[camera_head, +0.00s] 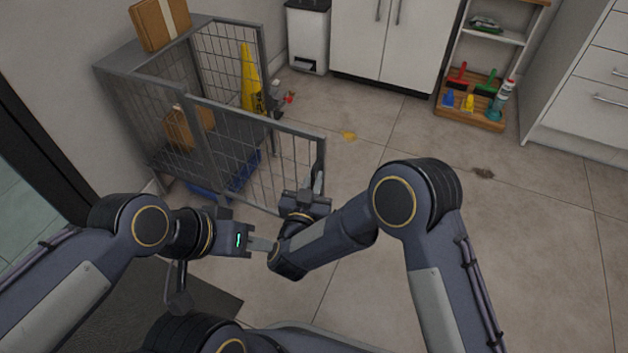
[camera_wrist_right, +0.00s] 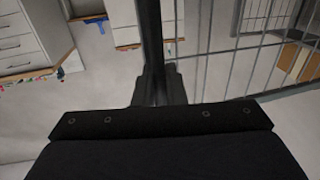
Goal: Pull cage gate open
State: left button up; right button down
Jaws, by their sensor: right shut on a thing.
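The grey wire cage (camera_head: 130,62) stands at the upper left. Its near mesh gate (camera_head: 262,150) stands out from the cage front toward the right. My right gripper (camera_head: 317,184) is shut on the upright bar at the gate's free edge. In the right wrist view, this gate bar (camera_wrist_right: 150,45) runs down between the fingers (camera_wrist_right: 158,88), with mesh to its right. A second mesh panel (camera_head: 230,52) stands out from the cage's far side. My left gripper (camera_head: 268,244) is in front of the gate, close to my right forearm; its finger opening is unclear.
A cardboard box (camera_head: 160,22) sits on the cage; another (camera_head: 182,128) is inside. A yellow floor sign (camera_head: 251,78) stands beyond the gate. A white bin (camera_head: 308,38) and a wooden shelf unit (camera_head: 468,118) with bottles are farther back. Floor at right is mostly clear, with small litter.

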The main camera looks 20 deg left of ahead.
jog(key=c, duration=1.6)
grip_release()
jog(key=shift+c, duration=0.2)
jog(key=s+p, duration=0.2)
jog(key=s, duration=0.5)
jog(key=shift+s+d, duration=0.4)
